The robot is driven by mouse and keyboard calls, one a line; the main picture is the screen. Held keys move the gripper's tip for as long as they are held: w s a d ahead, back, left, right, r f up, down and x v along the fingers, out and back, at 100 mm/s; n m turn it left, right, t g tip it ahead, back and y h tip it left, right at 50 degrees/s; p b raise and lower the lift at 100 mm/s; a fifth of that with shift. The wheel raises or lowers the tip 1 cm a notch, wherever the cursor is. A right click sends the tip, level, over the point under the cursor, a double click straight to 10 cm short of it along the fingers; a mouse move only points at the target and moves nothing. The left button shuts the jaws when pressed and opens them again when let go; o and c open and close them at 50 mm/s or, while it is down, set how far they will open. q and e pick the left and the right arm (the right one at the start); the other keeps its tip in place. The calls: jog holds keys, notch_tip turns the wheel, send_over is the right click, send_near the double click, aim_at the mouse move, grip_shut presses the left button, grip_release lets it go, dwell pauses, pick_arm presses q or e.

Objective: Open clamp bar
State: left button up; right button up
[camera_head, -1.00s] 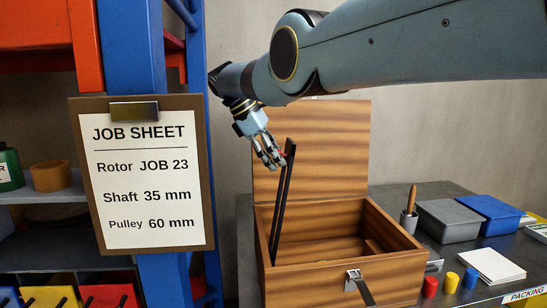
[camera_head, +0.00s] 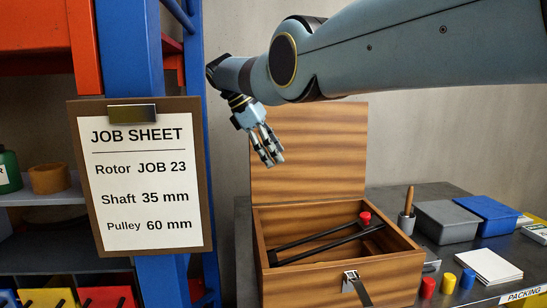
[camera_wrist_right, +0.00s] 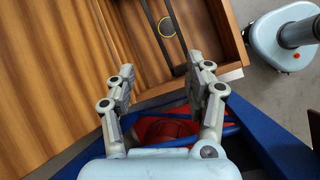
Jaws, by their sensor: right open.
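The clamp bar (camera_head: 330,237) is a black two-sided bar with a red knob (camera_head: 365,217) at its right end. It lies low and slanted across the inside of the open wooden box (camera_head: 345,277). In the right wrist view part of the black bar (camera_wrist_right: 175,42) shows beyond the fingers. My right gripper (camera_head: 270,158) hangs in front of the raised box lid (camera_head: 320,150), above and apart from the bar. Its fingers are spread and empty, as the right wrist view (camera_wrist_right: 168,75) also shows. My left gripper is not in view.
A job sheet board (camera_head: 145,180) hangs on the blue shelf post at left. Right of the box are a wooden-handled tool in a holder (camera_head: 407,213), grey (camera_head: 446,220) and blue (camera_head: 488,212) boxes, and small coloured cylinders. A latch (camera_head: 352,280) hangs on the box front.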

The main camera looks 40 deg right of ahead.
notch_tip(320, 180, up, 8)
dwell(0.8)
